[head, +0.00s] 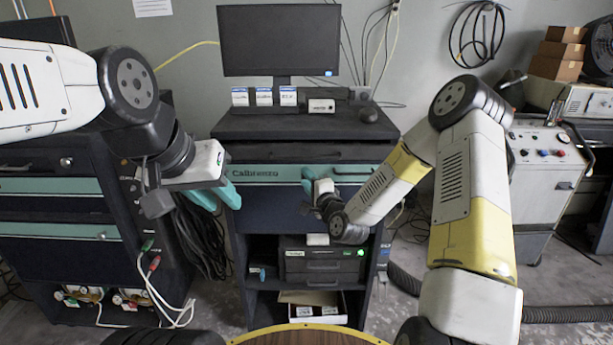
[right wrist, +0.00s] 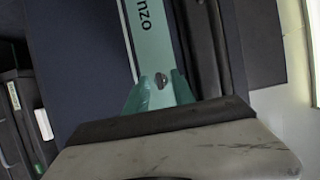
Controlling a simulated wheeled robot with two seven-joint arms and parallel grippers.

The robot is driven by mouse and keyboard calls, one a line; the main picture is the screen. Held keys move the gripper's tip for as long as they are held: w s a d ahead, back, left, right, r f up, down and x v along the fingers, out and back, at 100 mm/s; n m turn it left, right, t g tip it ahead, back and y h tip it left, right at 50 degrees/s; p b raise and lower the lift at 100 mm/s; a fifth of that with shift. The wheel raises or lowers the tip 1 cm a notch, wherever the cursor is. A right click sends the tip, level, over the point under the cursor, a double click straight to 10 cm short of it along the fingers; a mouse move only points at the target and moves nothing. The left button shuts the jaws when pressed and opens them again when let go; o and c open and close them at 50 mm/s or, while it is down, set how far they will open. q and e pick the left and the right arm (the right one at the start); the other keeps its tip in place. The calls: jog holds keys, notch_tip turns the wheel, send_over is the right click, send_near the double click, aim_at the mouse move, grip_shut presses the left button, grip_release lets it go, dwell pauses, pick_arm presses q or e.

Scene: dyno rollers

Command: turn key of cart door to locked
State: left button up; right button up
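The dark cart (head: 290,225) stands in the middle of the head view, with a teal strip (head: 262,173) lettered in dark along its upper front. In the right wrist view a small metallic key or lock piece (right wrist: 161,81) sits on that strip; its turn angle is too small to tell. My right gripper (right wrist: 161,86) has its teal fingers apart on either side of it, with gaps visible. In the head view my right gripper (head: 308,180) is at the cart front, and its wrist hides the piece. My left gripper (head: 217,193) is open and empty left of the cart front.
A monitor (head: 280,40) and small boxes stand on the cart top. Below are a shelf device (head: 322,262) with a green light and an open carton (head: 312,306). A dark cabinet (head: 60,215) with cables is at left, a grey machine (head: 545,180) at right.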

jog(key=shift+w, duration=0.15)
grip_shut()
dwell(0.4)
jog(key=shift+a+r+n+g+h, duration=0.1)
jog(key=shift+n+g+h, duration=0.4)
jog(key=shift+n+h, duration=1.2)
jog(key=shift+a+r+n+g+h, duration=0.15)
jog(key=shift+n+g+h, duration=0.45)
jog(key=shift+n, duration=2.25)
jog(key=shift+a+r+n+g+h, duration=0.1)
jog(key=shift+n+g+h, duration=0.3)
jog(key=shift+n+h, duration=1.35)
jog(key=shift+n+y, duration=0.55)
jog(key=shift+n, duration=0.05)
